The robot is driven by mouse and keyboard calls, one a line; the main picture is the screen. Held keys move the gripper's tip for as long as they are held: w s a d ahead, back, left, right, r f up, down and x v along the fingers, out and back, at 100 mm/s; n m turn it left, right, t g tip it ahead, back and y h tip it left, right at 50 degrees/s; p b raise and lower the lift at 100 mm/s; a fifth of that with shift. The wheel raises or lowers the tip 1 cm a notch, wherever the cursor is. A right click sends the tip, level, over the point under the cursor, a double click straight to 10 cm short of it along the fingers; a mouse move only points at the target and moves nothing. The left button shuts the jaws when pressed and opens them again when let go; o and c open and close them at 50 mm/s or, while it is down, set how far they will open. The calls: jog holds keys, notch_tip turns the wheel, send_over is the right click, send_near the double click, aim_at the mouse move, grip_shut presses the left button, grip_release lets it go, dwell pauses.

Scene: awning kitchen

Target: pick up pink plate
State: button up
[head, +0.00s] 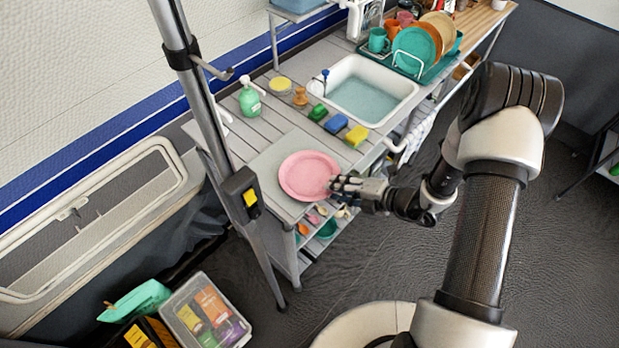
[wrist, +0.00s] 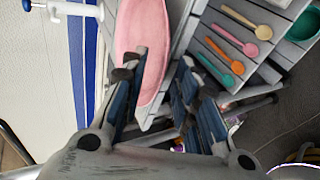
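The pink plate (head: 309,175) lies flat on a grey mat at the near end of the slatted counter. My gripper (head: 334,185) is at the plate's right rim in the head view. In the wrist view the plate (wrist: 143,35) shows beyond the fingers, and its rim reaches into the gap of my gripper (wrist: 160,72). The fingers are apart, with the left finger overlapping the plate in the picture. I cannot tell whether a finger touches the rim.
A sink (head: 366,90) lies farther along the counter, with yellow (head: 357,134) and blue sponges before it. A green soap bottle (head: 250,100) stands at the back. Several spoons (wrist: 232,48) lie on a shelf below. A clear bin (head: 206,312) stands on the floor.

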jog(key=shift+c, duration=0.5)
grip_shut()
